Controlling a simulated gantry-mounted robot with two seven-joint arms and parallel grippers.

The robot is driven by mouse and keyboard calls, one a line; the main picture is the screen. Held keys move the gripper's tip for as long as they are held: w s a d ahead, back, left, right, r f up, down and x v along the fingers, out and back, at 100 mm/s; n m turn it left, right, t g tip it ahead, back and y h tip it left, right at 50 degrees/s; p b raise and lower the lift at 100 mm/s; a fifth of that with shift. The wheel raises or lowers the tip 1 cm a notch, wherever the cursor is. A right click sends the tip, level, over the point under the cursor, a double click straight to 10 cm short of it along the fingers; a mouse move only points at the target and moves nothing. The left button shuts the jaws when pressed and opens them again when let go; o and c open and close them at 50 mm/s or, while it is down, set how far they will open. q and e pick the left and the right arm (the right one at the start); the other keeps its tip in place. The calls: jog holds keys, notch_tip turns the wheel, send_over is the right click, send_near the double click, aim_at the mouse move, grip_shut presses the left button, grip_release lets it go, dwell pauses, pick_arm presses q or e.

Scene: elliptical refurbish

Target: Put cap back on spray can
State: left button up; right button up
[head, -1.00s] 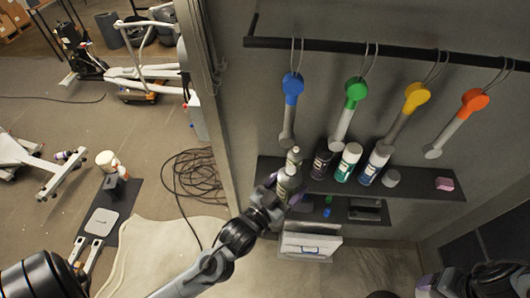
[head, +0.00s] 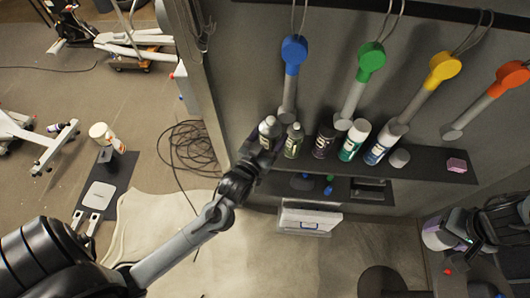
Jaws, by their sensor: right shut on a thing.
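Several spray cans stand in a row on the dark shelf (head: 440,170): a dark green one (head: 293,142), a dark purple one (head: 324,143), a white and green one (head: 353,141) and a white and blue one (head: 384,144). A grey-topped can (head: 269,129) is at the tip of my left arm. My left gripper (head: 262,147) is mostly hidden, so its grip is unclear. A small grey cap-like piece (head: 399,158) sits on the shelf. My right gripper (head: 450,234) is at the lower right, shut on a pale rounded thing (head: 434,238) that is only partly visible.
Brushed handles with blue (head: 294,50), green (head: 371,57), yellow (head: 444,66) and orange (head: 512,74) heads hang above the shelf. A pink block (head: 457,165) lies at its right end. A white box (head: 310,220) is below. Coiled cable (head: 190,147) lies on the floor.

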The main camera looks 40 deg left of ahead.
pick_arm(q)
jog(key=w+a+f+n+y+b, duration=0.25)
jog(key=w+a+f+b, duration=0.4)
jog(key=b, duration=0.85)
notch_tip(320, 180, down, 8)
jog(key=a, duration=0.1)
jog(key=shift+w+a+r+g, duration=0.15)
jog(key=shift+w+r+g, duration=0.1)
jog(key=shift+g, duration=0.15)
pick_arm(e)
notch_tip(320, 180, down, 23)
jog(key=a, duration=0.1)
jog(key=shift+w+a+m, duration=0.25)
jog(key=shift+a+m, duration=0.05)
pick_arm(q)
jog(key=shift+f+m+y, duration=0.1)
jog(key=shift+m+y, duration=0.15)
jog(key=o, duration=1.3)
jog(key=shift+f, duration=0.1)
